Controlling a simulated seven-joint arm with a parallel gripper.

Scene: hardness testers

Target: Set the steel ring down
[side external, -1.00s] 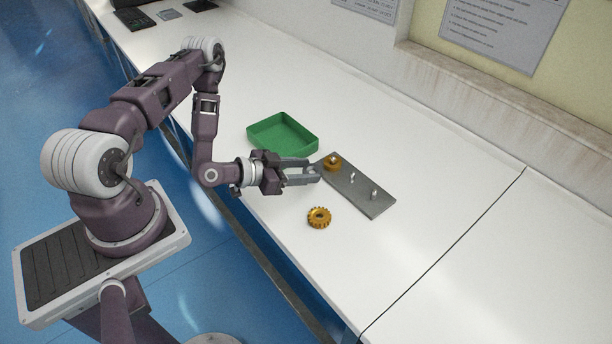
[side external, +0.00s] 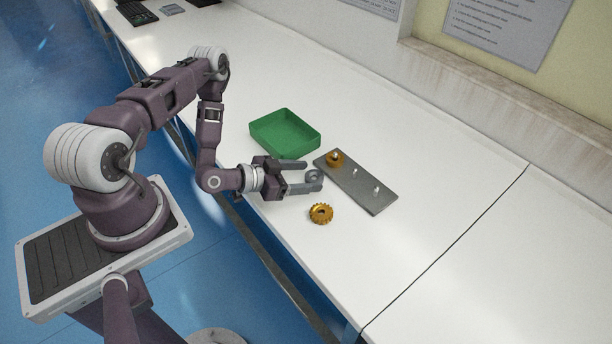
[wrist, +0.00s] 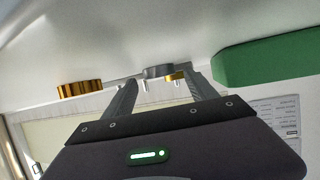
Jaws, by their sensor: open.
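The grey steel ring (side external: 314,174) is beside the near edge of the grey peg plate (side external: 372,191) in the side view and appears to rest on the white bench. My gripper (side external: 312,177) is open, with one finger on each side of the ring. In the wrist view the ring (wrist: 157,72) shows between the fingertips of my gripper (wrist: 160,88), apart from both as far as I can see. Part of the ring is hidden by a finger in the side view.
A gold toothed ring (side external: 321,213) lies on the bench in front of my gripper. Another gold ring (side external: 335,158) sits around a peg at the plate's far left end; two other pegs are bare. A green tray (side external: 285,134) stands behind. The bench to the right is clear.

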